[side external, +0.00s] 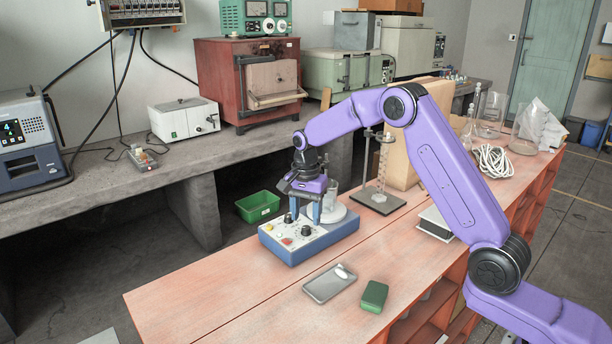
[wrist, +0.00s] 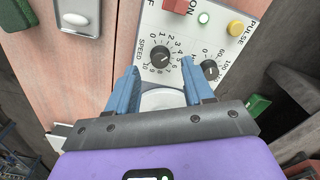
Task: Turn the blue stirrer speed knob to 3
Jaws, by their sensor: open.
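The blue stirrer (side external: 312,240) stands on the bench with its pale control panel facing up. In the wrist view its SPEED knob (wrist: 160,57) is dark and round with a numbered scale around it. Its pointer is too small to read surely. My gripper (side external: 305,210) points down over the stirrer with its blue fingers apart and nothing between them. In the wrist view the open fingers (wrist: 161,72) lie on either side of the knob's lower part in the picture. I cannot tell their height above the panel.
A grey tray-like item (side external: 328,286) and a green box (side external: 374,296) lie in front. A stand (side external: 380,198) is behind.

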